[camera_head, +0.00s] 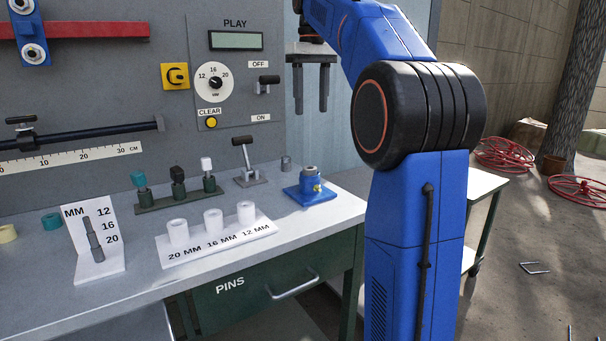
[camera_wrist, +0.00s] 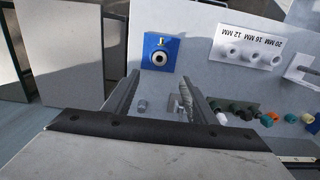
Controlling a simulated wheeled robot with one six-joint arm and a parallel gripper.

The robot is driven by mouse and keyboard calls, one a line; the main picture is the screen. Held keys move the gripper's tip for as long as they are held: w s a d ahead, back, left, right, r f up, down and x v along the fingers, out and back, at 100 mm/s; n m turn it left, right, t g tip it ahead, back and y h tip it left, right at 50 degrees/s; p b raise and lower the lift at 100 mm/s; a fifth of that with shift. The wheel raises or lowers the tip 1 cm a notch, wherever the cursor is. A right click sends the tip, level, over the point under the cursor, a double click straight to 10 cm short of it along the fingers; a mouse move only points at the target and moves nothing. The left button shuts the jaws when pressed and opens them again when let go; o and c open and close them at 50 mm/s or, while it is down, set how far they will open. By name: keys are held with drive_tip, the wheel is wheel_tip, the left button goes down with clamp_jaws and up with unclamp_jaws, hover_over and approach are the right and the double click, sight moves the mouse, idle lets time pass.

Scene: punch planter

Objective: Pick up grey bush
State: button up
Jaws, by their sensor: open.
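The grey bush (camera_head: 286,163) is a small grey cylinder standing upright at the back of the bench, behind the blue fixture and right of the lever base. In the wrist view the grey bush (camera_wrist: 142,106) shows between the finger lines, close beside the left finger. My gripper (camera_head: 311,112) is open and empty, pointing down, in the air above the back right of the bench. Its two fingers also frame the wrist view (camera_wrist: 163,82). The fingers are apart from the bush.
A blue fixture (camera_head: 311,192) with a grey round insert stands in front of the bush. A grey lever (camera_head: 244,160) rises to its left. A rack of pins (camera_head: 178,193) and a white block of sleeves (camera_head: 218,242) lie further left. The upright panel (camera_head: 235,90) bounds the back.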

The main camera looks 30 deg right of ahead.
sight(310, 172)
wheel_tip(310, 172, down, 17)
drive_tip(key=shift+s+f, duration=0.1)
idle(0.7)
drive_tip(key=c, duration=1.2)
